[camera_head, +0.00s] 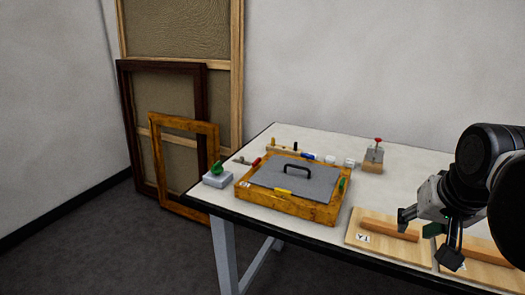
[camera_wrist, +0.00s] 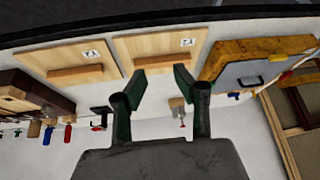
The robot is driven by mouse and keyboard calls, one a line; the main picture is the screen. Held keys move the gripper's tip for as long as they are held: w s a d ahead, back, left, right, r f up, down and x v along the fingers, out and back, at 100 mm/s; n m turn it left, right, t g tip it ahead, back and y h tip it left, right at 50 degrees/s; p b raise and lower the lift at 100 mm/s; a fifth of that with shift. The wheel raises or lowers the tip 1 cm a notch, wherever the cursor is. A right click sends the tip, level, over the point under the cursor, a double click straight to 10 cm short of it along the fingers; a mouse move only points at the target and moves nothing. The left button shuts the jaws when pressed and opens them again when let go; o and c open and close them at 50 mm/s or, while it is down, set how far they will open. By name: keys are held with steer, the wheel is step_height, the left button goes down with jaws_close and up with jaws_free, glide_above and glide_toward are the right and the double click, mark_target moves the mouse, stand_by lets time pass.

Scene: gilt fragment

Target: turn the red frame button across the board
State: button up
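A gilt wooden frame (camera_head: 243,194) lies flat on the table, with a grey board (camera_head: 300,180) bearing a black handle inside it. A small red piece (camera_head: 256,161) shows at the frame's back left edge and looks like the red button; its exact angle is too small to tell. A yellow button (camera_head: 283,191) is at the front and a green one (camera_head: 341,186) at the right. My gripper (camera_head: 428,238) is open and empty, well to the right of the frame, near the pale panels. In the wrist view my gripper (camera_wrist: 160,82) has its fingers apart, with the frame (camera_wrist: 215,58) at upper right.
Pale panels with wooden bars (camera_head: 360,240) lie at the table's front right. A red-topped stand (camera_head: 373,160) is behind the frame. A grey block with a green knob (camera_head: 217,177) is left of it. Empty frames (camera_head: 158,140) lean on the wall. Bare table separates frame and panels.

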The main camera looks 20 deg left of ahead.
steer(key=w+a+r+g+p, duration=0.2)
steer(key=w+a+r+p, duration=0.2)
steer(key=w+a+r, duration=0.6)
steer(key=w+a+r+g+p, duration=0.1)
steer(key=w+a+r+p, duration=0.1)
steer(key=w+a+p, duration=0.6)
steer(key=m+g+p, duration=0.1)
steer(key=g+p, duration=0.2)
steer(key=p, duration=0.3)
glide_above(257, 160)
step_height(257, 160, down, 6)
steer(key=shift+h, duration=0.4)
step_height(257, 160, down, 14)
steer(key=shift+s+r+p, duration=0.15)
steer(key=shift+r+p, duration=0.1)
steer(key=shift+p, duration=0.35)
jaws_close()
